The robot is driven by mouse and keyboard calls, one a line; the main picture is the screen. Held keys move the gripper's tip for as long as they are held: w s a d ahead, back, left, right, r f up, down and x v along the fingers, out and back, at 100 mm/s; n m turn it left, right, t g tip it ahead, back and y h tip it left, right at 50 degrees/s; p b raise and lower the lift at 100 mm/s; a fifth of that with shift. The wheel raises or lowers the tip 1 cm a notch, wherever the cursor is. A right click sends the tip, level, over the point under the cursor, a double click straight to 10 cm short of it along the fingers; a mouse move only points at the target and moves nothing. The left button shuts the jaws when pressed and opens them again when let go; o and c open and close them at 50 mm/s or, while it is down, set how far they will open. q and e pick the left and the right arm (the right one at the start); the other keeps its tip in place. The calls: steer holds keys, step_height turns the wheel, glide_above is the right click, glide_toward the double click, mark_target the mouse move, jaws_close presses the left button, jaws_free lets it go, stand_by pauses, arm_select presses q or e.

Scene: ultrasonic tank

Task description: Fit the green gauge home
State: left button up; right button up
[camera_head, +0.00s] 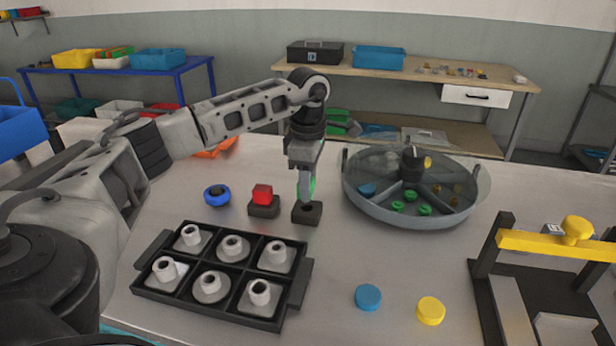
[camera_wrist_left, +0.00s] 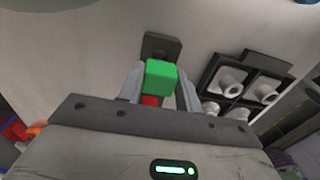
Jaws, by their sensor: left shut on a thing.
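The green gauge (camera_wrist_left: 161,78) is a block between the fingers of my left gripper (camera_wrist_left: 160,90), which is shut on it. In the head view the gripper (camera_head: 306,188) points down over a dark socket block (camera_head: 307,213), and only a sliver of green shows at the fingers. The wrist view shows the dark block (camera_wrist_left: 161,46) beyond the gauge, with a dark hole in its top. The gauge looks to be above this block; I cannot tell whether it touches. My right gripper is not in view.
Left of the socket, a red cube (camera_head: 262,194) sits on another dark block (camera_head: 263,210), beside a blue ring (camera_head: 217,195). A black tray (camera_head: 190,298) of white fittings is in front. A round covered tank (camera_head: 410,213) stands to the right. Blue (camera_head: 368,296) and yellow (camera_head: 431,310) discs lie in front.

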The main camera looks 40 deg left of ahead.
arm_select(q)
steer(key=shift+f+b, duration=0.3)
steer(key=shift+f, duration=0.35)
steer(key=shift+w+d, duration=0.1)
steer(key=shift+f, duration=0.9)
stand_by(0.9)
steer(key=shift+f, duration=0.15)
stand_by(2.6)
steer(key=o, duration=1.1)
